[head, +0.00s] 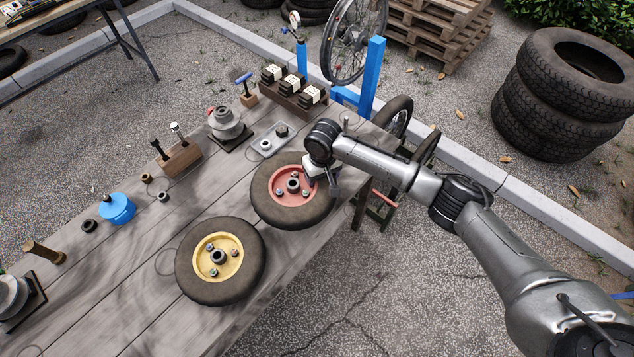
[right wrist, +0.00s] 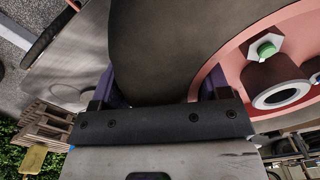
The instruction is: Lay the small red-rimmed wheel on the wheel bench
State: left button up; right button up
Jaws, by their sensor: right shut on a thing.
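The small red-rimmed wheel (head: 262,196) is at the right edge of the wooden wheel bench (head: 150,300), flat or nearly flat; I cannot tell whether it touches the top. My right gripper (head: 322,180) is at its right side, shut on its tyre. In the right wrist view the dark tyre (right wrist: 165,50) runs between the fingers (right wrist: 160,90), with the red rim and a nut close by on the right. The yellow-rimmed wheel (head: 245,262) lies on the bench just left of and nearer than the red-rimmed wheel. My left gripper is not in view.
On the bench stand a wooden block with tools (head: 182,160), a blue round can (head: 118,209), a grey metal piece (head: 226,124) and a rack of dark boxes (head: 298,98). A blue stand (head: 371,80) rises at the far end. Stacked tyres (head: 560,100) are on the ground at right.

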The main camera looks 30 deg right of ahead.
jog(key=shift+w+f+b, duration=0.2)
jog(key=shift+w+f, duration=0.15)
jog(key=shift+w, duration=0.4)
jog(key=shift+w+f+b, duration=0.2)
jog(key=shift+w+f, duration=0.15)
jog(key=shift+w, duration=0.35)
jog(key=shift+d+f+b, duration=0.1)
jog(key=shift+f+b, duration=0.55)
jog(key=shift+f, duration=1.4)
jog(key=o, duration=0.8)
jog(key=shift+f, duration=0.1)
jog(key=shift+o, duration=1)
jog(key=shift+s+d, duration=0.1)
jog(key=shift+d, duration=0.05)
